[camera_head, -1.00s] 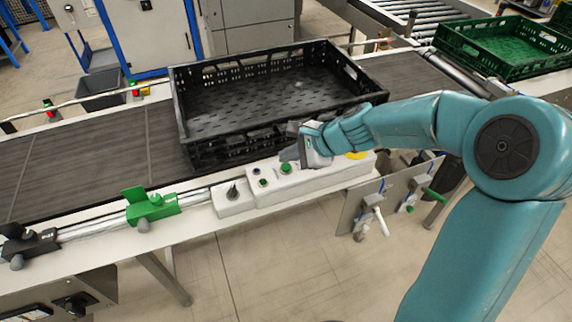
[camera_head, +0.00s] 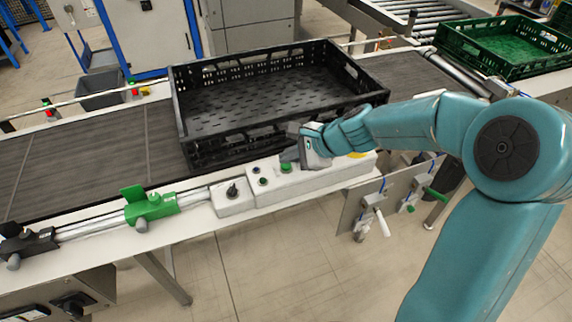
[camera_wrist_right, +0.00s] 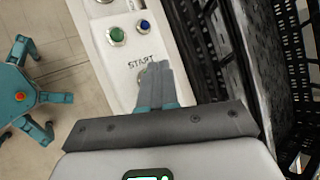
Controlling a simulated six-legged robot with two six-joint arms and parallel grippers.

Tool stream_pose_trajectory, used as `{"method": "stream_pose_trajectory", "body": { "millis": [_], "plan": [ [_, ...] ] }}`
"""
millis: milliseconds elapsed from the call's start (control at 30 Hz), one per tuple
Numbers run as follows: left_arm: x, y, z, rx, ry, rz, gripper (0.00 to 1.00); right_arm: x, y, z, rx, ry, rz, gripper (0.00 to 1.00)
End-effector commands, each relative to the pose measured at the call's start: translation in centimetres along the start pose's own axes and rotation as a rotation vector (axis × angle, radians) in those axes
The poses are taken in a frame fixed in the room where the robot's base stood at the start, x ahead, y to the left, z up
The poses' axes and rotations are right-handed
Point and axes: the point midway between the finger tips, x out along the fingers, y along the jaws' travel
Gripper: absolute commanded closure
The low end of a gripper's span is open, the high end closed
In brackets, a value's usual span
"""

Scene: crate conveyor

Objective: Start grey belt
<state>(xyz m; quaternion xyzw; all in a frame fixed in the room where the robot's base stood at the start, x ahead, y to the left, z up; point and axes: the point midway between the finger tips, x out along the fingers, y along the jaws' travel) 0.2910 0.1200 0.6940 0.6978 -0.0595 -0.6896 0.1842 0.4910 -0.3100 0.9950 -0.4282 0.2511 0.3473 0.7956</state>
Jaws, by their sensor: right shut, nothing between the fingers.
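The dark grey belt (camera_head: 85,160) runs across the head view, with a black crate (camera_head: 277,120) on it. A white control box (camera_head: 320,178) sits on the near rail and carries a green button (camera_head: 286,167). My right gripper (camera_head: 292,157) is shut and empty, close over the box beside that button. In the right wrist view, its closed fingers (camera_wrist_right: 154,72) point at the box just below the printed START label (camera_wrist_right: 141,62) and hide what lies under them. A green button (camera_wrist_right: 116,36) and a blue button (camera_wrist_right: 144,26) show beyond the label. I cannot tell if the fingertips touch the box. My left gripper is out of view.
A grey box with a black knob (camera_head: 232,190) adjoins the control box. A green clamp (camera_head: 150,204) and a black one (camera_head: 25,242) sit on the near rail. A green crate (camera_head: 500,60) stands at the far right. Floor is clear in front.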

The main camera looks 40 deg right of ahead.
Motion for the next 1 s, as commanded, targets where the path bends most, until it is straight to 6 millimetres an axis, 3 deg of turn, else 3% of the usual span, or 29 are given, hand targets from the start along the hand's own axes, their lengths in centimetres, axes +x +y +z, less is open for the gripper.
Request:
{"method": "stream_pose_trajectory", "body": {
  "millis": [1000],
  "plan": [
    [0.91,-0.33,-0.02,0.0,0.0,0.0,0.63,0.7,0.52,-0.51,0.0,0.0,0.0,1.0]
  ]
}}
